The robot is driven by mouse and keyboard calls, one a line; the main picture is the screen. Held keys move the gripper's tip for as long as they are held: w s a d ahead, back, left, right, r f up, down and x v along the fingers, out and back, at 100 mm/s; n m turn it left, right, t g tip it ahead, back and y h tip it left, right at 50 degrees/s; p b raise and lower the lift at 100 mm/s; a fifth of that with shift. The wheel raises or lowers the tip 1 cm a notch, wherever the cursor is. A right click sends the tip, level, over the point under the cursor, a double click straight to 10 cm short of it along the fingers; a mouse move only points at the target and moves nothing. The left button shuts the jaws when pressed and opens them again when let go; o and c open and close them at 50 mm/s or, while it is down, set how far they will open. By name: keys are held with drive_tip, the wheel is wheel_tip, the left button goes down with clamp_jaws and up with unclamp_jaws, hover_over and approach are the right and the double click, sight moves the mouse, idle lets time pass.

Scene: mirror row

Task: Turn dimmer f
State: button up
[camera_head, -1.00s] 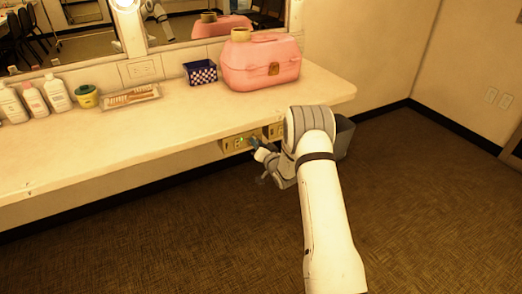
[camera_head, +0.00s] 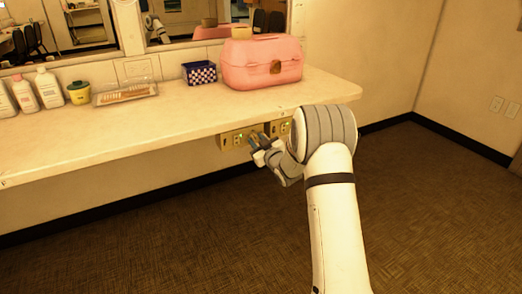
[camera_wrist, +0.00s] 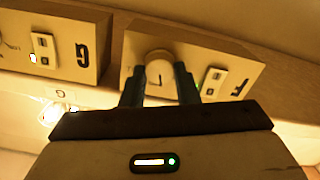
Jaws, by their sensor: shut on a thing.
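The dimmer f knob (camera_wrist: 158,70) is round and pale, with a dark pointer line on its face. It sits on a tan plate marked F (camera_wrist: 240,88), next to a small white switch with a green light. My gripper (camera_wrist: 159,88) is shut on the knob, with one dark finger on each side. In the head view my gripper (camera_head: 257,142) is at the tan panels under the counter's front edge, and the knob is hidden there.
The counter (camera_head: 190,115) overhangs the panels. A pink case (camera_head: 262,62), a checkered box (camera_head: 198,73), and bottles (camera_head: 50,88) stand on it. The floor below is open.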

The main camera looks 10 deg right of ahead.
drive_tip(key=n+b, duration=0.2)
drive_tip(key=b, duration=0.1)
drive_tip(key=f+n+b, duration=0.1)
drive_tip(key=n+b, duration=0.2)
drive_tip(key=shift+d+f+b, duration=0.1)
drive_tip(key=shift+f+b, duration=0.1)
drive_tip(key=shift+b, duration=0.1)
drive_tip(key=shift+r+n+b, duration=0.1)
drive_tip(key=shift+n+b, duration=1)
drive_tip(key=shift+d+r+n+b, duration=0.1)
drive_tip(key=shift+r+n+b, duration=0.05)
drive_tip(key=shift+n+b, duration=0.35)
drive_tip(key=shift+r, duration=0.1)
drive_tip(key=o, duration=0.6)
drive_tip(key=shift+w, duration=0.1)
drive_tip(key=o, duration=0.4)
drive_tip(key=shift+r, duration=0.15)
drive_tip(key=shift+c, duration=0.2)
